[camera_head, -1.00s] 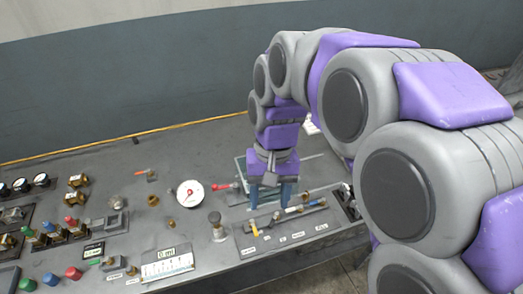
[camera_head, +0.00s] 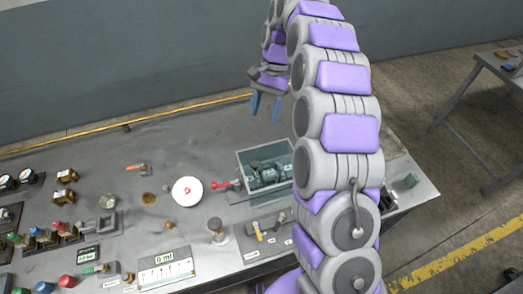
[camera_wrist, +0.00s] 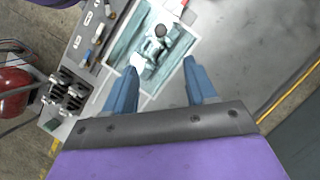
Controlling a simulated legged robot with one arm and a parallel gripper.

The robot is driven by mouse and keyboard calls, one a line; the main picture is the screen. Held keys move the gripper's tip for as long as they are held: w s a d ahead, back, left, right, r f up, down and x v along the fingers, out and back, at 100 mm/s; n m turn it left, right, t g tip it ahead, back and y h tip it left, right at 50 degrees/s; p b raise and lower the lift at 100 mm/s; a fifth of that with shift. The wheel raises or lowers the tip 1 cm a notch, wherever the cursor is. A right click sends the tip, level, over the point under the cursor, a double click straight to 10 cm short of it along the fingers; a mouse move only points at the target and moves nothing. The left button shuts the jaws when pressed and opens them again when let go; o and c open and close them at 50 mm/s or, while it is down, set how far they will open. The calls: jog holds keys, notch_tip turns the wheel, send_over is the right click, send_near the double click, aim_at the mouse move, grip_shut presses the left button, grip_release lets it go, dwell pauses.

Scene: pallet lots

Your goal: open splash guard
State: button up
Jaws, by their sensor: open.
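A teal, see-through-looking box (camera_head: 240,163) stands on the bench, with a dark green pump-like device (camera_head: 266,174) inside it. I cannot make out a separate splash guard panel, or tell whether one is open. The box (camera_wrist: 126,42) and device (camera_wrist: 155,45) also show at the top of the wrist view. My gripper (camera_head: 266,107) is raised above the back of the bench, behind the box and clear of it. Its two blue fingers are apart with nothing between them, also in the wrist view (camera_wrist: 160,72). My arm hides the area right of the box.
A red handle (camera_head: 221,185) sticks out left of the box, near a white round gauge (camera_head: 187,191). Knobs and buttons fill the bench's left.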

aim_at(255, 163)
jog(key=b+x, duration=0.3)
jog(key=x, duration=1.4)
jog(key=shift+a+f, duration=0.1)
jog(key=shift+f, duration=0.2)
jog(key=shift+w, duration=0.1)
jog(key=shift+c, duration=0.4)
grip_shut()
